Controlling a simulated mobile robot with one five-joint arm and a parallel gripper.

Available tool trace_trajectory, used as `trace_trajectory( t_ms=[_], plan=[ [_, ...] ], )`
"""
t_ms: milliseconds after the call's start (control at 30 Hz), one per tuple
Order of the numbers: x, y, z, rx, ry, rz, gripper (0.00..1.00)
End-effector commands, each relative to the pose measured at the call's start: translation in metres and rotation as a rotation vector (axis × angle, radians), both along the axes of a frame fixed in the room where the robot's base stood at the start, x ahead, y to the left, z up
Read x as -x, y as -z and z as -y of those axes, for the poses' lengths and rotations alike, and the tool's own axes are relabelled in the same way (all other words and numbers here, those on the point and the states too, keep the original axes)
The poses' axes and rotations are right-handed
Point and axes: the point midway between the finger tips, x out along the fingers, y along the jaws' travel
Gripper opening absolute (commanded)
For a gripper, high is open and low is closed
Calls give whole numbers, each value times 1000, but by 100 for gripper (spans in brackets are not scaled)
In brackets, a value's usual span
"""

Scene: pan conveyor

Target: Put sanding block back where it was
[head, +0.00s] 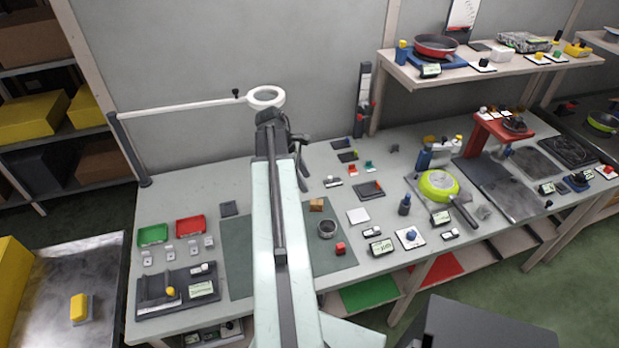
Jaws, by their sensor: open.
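A small tan-brown block (316,205), which looks like the sanding block, lies on the dark green mat (335,255) on the workbench, just right of my arm. My dark gripper (302,162) is at the far end of my pale arm, above the back part of the bench and beyond the block in the picture. It is open, and I see nothing held in it. My arm hides the middle of the mat and part of the bench.
A grey cup (327,229) and a red cube (340,248) stand close to the block. A green pan (438,185) is at the right. Green (153,234) and red (190,227) trays sit left. A ring lamp (265,97) hangs behind my arm.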

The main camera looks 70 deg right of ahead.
Motion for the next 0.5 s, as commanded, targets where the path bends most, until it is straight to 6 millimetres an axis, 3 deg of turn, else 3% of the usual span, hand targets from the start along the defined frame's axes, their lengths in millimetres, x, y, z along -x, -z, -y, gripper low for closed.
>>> trace_trajectory(
  t_ms=[267, 333, 433, 500],
  plan=[
    [-1, 1, 0, 0, 1, 0, 52],
    [-9, 1, -5, 5, 1, 7, 52],
    [-56, 4, -36, 26, 4, 47, 52],
    [-111, 7, -79, 48, 18, 98, 52]
  ],
)
